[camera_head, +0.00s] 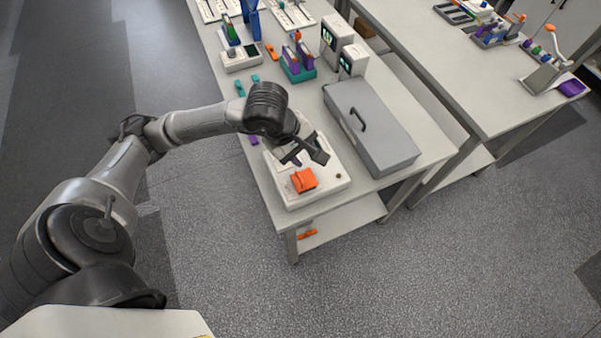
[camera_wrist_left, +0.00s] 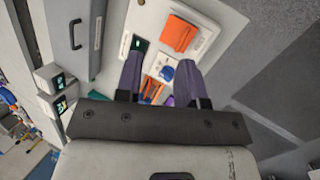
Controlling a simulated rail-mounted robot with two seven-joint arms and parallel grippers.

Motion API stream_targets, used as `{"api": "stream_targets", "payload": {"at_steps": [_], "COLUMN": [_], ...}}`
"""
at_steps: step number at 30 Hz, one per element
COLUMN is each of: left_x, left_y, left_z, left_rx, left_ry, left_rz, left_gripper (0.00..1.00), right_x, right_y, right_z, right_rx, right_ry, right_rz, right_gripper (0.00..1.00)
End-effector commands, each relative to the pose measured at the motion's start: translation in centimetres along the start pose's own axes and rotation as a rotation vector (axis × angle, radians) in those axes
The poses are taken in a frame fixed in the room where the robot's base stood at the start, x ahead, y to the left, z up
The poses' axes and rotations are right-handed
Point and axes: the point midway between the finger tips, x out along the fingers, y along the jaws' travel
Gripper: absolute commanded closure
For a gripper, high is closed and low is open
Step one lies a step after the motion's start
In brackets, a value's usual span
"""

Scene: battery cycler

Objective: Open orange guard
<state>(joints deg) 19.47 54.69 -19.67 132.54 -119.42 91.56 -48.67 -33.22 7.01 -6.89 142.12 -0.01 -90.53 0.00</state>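The orange guard (camera_head: 304,180) sits on the near part of a white cycler unit (camera_head: 334,181) at the near end of the bench. It also shows in the left wrist view (camera_wrist_left: 180,34), beyond my fingertips. Whether it is hinged open or down, I cannot tell. My left gripper (camera_head: 304,154) is over the unit, behind the guard in the head view and apart from it. In the left wrist view the two fingers (camera_wrist_left: 160,68) are spread, with nothing held between them. Part of the unit is hidden under my left gripper. My right gripper is in neither view.
A grey box with a handle (camera_head: 383,140) stands close to the right of the unit. A teal rack (camera_head: 298,72) and small devices with screens (camera_head: 352,62) stand farther back. In the wrist view a blue knob (camera_wrist_left: 167,73) lies between the fingers. The floor in front is clear.

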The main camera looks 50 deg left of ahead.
Motion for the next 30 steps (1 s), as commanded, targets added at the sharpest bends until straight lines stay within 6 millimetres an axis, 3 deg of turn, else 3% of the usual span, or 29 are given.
{"api": "stream_targets", "payload": {"at_steps": [6,13,30], "left_x": [-0.4,0.7,10.2], "left_y": [-2.5,-2.9,-4.6], "left_z": [-2.4,-2.7,-4.1], "left_rx": [0.122,0.188,0.185], "left_ry": [0.139,0.137,0.136], "left_rz": [-0.166,-0.184,-0.183], "left_gripper": [0.64,0.64,0.64], "right_x": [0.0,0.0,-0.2], "right_y": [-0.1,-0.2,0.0], "right_z": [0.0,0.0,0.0], "right_rx": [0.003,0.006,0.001], "right_ry": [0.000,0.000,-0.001], "right_rz": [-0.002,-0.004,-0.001], "right_gripper": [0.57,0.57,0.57]}}
